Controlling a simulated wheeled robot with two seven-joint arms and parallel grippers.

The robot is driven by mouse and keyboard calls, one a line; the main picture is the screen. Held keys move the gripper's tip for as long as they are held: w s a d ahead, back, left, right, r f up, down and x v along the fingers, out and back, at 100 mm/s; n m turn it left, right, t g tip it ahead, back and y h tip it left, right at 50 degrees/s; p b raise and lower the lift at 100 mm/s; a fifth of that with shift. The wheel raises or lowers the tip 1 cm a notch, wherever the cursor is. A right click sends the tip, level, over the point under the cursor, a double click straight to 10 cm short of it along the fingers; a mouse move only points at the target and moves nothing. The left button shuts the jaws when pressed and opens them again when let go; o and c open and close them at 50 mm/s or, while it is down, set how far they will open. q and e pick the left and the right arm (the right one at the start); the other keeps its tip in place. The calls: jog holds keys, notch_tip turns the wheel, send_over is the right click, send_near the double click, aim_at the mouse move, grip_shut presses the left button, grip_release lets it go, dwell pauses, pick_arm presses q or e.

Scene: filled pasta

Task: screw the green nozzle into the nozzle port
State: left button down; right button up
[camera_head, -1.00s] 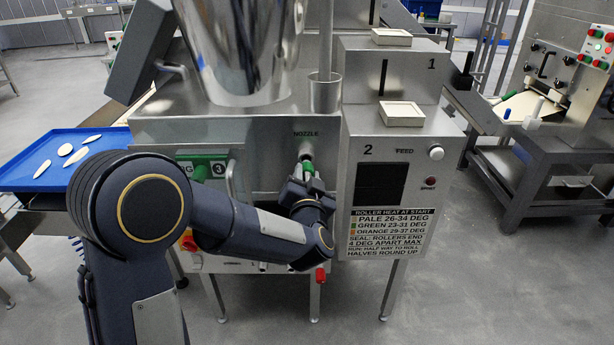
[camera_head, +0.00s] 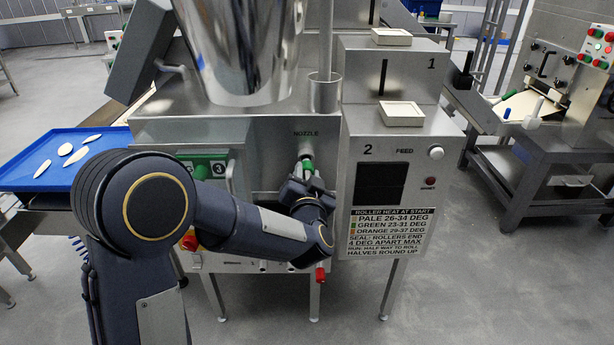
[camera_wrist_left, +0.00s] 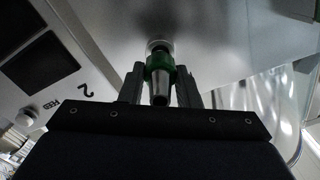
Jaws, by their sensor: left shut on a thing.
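The green nozzle (camera_head: 308,165) is at the machine front, just under the word NOZZLE. In the left wrist view the green nozzle (camera_wrist_left: 160,66) has a green collar and a grey metal tip pointing back at my wrist. My left gripper (camera_head: 307,178) is shut on it, with one finger on each side of the collar; the left wrist view shows the fingers (camera_wrist_left: 160,82) too. The nozzle port (camera_wrist_left: 159,46) is a pale ring at the nozzle's far end. The nozzle lines up with it and appears to touch it; thread engagement is hidden. My right gripper is not in view.
A steel hopper (camera_head: 245,50) stands above the port. The feed box (camera_head: 375,185) with a dark screen is close to the right of my gripper. Another green part (camera_head: 209,170) sits left, beside a handle. A blue tray (camera_head: 50,170) with pale pieces is at far left.

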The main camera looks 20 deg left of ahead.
pick_arm(q)
jog(key=shift+x, duration=0.95)
dwell(0.7)
jog(key=c, duration=1)
grip_release()
jog(key=shift+o, duration=0.5)
jog(key=shift+o, duration=0.8)
jog(key=shift+s, duration=0.1)
jog(key=v, duration=0.6)
jog(key=shift+s, duration=0.4)
jog(key=shift+d, duration=0.15)
